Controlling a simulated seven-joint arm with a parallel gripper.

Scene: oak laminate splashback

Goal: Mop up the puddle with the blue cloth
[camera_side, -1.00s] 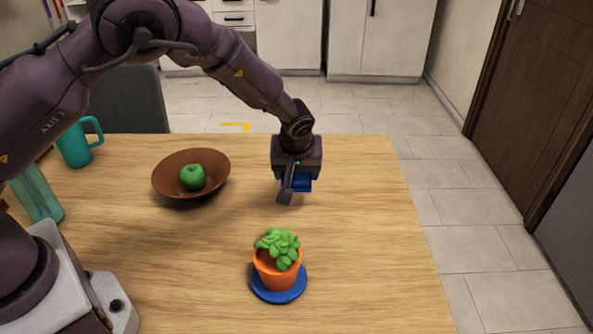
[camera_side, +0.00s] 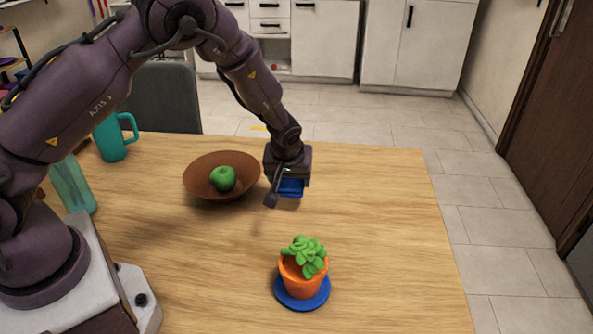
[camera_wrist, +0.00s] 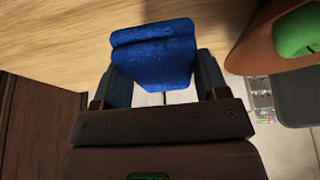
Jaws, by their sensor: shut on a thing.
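My gripper (camera_side: 284,188) is shut on the blue cloth (camera_side: 291,187) and appears to hold it above the wooden table, just right of the bowl. In the wrist view the folded cloth (camera_wrist: 155,52) sits between the two fingers of my gripper (camera_wrist: 163,78). In the side view my gripper hides part of the cloth. I cannot make out a puddle on the table in either view.
A brown bowl (camera_side: 197,188) with a green apple (camera_side: 223,178) stands left of my gripper. A potted succulent (camera_side: 303,272) on a blue saucer (camera_side: 322,296) stands in front. A teal mug (camera_side: 110,140) and a bottle (camera_side: 72,185) are at left. The table's right side (camera_side: 390,220) is clear.

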